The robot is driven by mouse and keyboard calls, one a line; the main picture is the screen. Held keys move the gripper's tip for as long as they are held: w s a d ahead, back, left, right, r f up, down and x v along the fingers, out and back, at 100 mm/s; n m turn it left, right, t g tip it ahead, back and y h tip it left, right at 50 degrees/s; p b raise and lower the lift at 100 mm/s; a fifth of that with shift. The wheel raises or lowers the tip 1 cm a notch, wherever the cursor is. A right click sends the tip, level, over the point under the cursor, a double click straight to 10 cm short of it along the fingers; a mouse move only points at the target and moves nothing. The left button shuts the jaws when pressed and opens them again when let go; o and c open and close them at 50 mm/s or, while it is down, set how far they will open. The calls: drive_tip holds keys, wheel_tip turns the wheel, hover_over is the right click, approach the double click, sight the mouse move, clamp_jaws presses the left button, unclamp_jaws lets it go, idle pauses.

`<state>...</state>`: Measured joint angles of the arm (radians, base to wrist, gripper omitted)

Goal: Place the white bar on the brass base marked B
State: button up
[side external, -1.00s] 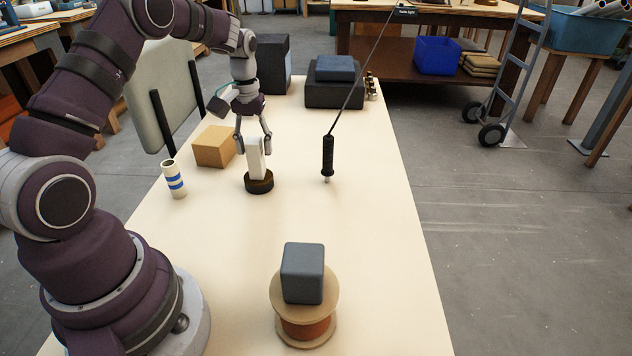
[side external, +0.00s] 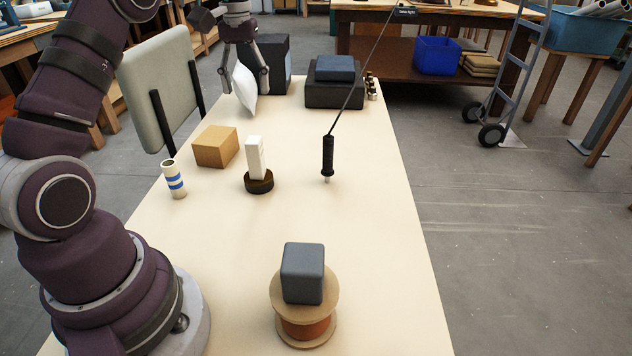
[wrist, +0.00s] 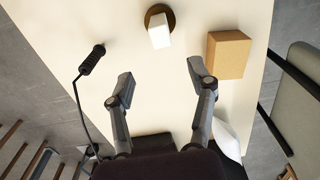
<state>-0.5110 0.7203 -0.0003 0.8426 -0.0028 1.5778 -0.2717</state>
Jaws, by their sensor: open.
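The white bar (side external: 254,157) stands upright on a dark round base with a brassy look (side external: 259,182), on the table. In the wrist view the white bar (wrist: 159,31) and the base's brown rim (wrist: 170,14) show at the top. No letter B can be read on the base. My gripper (side external: 250,90) is open and empty, well above the table and behind the bar in the side view. In the wrist view its spread fingers (wrist: 159,85) are apart from the bar, with bare table between them.
A cardboard box (side external: 215,147) and a blue-striped tube (side external: 174,179) stand left of the base. A black-handled tool on a cord (side external: 328,157) hangs to its right. A white pillow-like object (side external: 244,92) and dark boxes (side external: 335,85) are behind. A spool (side external: 305,325) carries a grey block (side external: 303,272) in front.

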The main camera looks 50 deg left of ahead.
drive_tip(key=s+d+r+m+t, duration=0.25)
drive_tip(key=d+r+m, duration=0.2)
drive_tip(key=d, duration=0.45)
drive_tip(key=s+d+f+m+t, duration=0.3)
drive_tip(key=s+d, duration=0.4)
drive_tip(key=s, duration=0.3)
drive_tip(key=shift+d+f+m, duration=0.15)
drive_tip(key=shift+m, duration=0.6)
